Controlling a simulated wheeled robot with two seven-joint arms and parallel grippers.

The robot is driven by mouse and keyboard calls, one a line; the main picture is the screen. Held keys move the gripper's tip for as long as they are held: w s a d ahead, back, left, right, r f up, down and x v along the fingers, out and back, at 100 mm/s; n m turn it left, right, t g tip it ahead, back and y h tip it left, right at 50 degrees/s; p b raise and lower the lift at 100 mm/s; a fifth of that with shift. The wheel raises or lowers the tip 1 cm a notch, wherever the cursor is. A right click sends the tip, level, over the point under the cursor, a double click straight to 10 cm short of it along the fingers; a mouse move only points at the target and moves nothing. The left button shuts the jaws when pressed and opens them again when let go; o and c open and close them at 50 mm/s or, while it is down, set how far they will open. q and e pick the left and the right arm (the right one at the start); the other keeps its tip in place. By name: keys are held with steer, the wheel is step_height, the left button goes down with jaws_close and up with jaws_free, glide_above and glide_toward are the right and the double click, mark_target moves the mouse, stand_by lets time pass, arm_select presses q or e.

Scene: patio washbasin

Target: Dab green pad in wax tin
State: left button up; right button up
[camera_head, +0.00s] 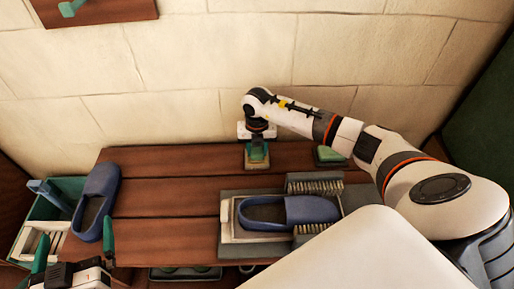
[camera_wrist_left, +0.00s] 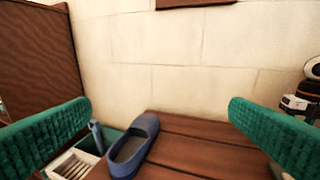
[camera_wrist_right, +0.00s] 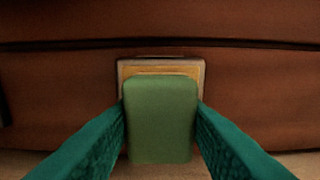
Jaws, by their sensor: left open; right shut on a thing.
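My right gripper (camera_head: 257,152) is shut on the green pad (camera_wrist_right: 160,120), a rounded block that sits between its two green fingers in the right wrist view. The wax tin (camera_wrist_right: 128,68), a squarish tin with a pale rim and yellow-orange inside, lies on the wooden table directly beyond the pad. The pad covers much of the tin in that view, and I cannot tell whether they touch. My left gripper (camera_head: 76,250) is open and empty at the table's left front.
A blue shoe (camera_head: 262,210) lies in a grey tray with brushes (camera_head: 315,187). Another blue shoe (camera_head: 96,200) stands at the left edge, beside a green crate (camera_head: 62,187). A green block (camera_head: 328,154) sits right of my right gripper. The table's middle planks (camera_head: 165,215) are clear.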

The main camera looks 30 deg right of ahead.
steer(key=shift+r+p, duration=0.35)
steer(key=shift+r, duration=0.15)
steer(key=shift+r+p, duration=0.3)
steer(key=shift+r, duration=0.1)
steer(key=shift+r+p, duration=0.65)
steer(key=shift+r, duration=0.05)
steer(key=shift+r+p, duration=0.3)
steer(key=shift+r, duration=0.05)
steer(key=shift+r+p, duration=1.15)
steer(key=shift+r, duration=0.1)
arm_select(q)
steer(key=s+a+f+g+y, duration=0.1)
steer(key=s+a+f+g, duration=0.2)
steer(key=s+f+g, duration=0.2)
steer(key=s+a+f+g+y, duration=0.2)
steer(key=s+f+g, duration=0.3)
steer(key=s+g, duration=0.2)
steer(key=shift+s+a+f+n+g+y, duration=0.3)
steer(key=shift+s+a+g, duration=0.1)
steer(key=shift+s, duration=0.95)
arm_select(e)
steer(key=shift+r, duration=0.25)
